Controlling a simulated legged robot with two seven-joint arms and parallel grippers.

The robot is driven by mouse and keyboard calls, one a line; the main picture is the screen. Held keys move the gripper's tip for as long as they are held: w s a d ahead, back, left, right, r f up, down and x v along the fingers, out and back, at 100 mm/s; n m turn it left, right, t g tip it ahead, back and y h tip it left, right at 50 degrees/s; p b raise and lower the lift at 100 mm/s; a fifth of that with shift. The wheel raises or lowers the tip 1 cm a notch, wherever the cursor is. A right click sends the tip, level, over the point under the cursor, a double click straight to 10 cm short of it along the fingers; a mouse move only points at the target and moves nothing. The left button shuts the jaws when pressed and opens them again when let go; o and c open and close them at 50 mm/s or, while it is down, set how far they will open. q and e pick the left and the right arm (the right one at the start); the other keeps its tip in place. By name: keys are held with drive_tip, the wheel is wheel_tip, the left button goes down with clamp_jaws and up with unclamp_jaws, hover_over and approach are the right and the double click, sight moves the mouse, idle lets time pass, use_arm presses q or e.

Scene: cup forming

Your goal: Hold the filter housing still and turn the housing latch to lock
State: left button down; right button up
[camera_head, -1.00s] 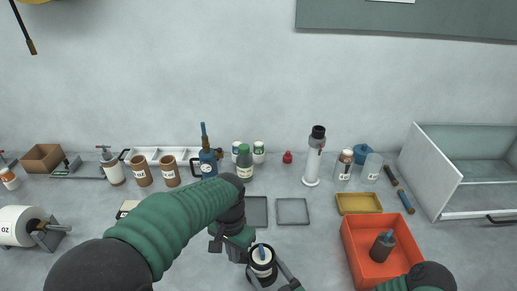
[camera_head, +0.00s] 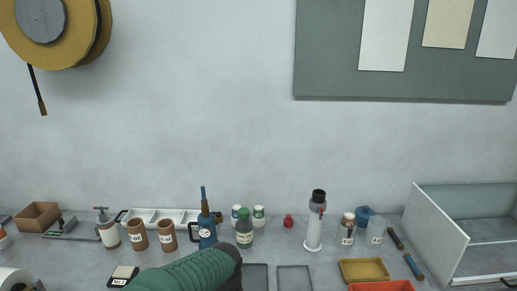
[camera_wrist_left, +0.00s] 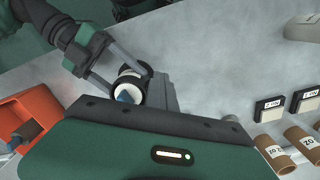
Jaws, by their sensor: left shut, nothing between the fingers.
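The filter housing (camera_wrist_left: 138,72), a dark cylinder with a white ring and a blue piece (camera_wrist_left: 124,97) on its end, shows in the left wrist view. The blue piece looks like the latch; its exact angle is hard to tell. My right gripper (camera_wrist_left: 122,72) comes from the upper left, its two fingers on either side of the housing and seemingly closed on it. My left gripper (camera_wrist_left: 163,92) is shut and empty, its grey fingers beside the housing, partly hidden by its own green body. In the head view only my left forearm shows; the housing is below the picture.
An orange bin (camera_wrist_left: 28,112) with a dark cylinder stands near the housing. Bottles, a white column (camera_head: 314,232) and a yellow tray (camera_head: 364,270) line the back of the table.

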use_arm(q)
drive_tip(key=shift+w+a, duration=0.45)
drive_tip(key=shift+a, duration=0.2)
drive_tip(key=shift+w+a, duration=0.4)
drive_tip(key=shift+a, duration=0.35)
wheel_tip(320, 180, up, 6)
drive_tip(key=shift+s+a, duration=0.2)
idle(0.4)
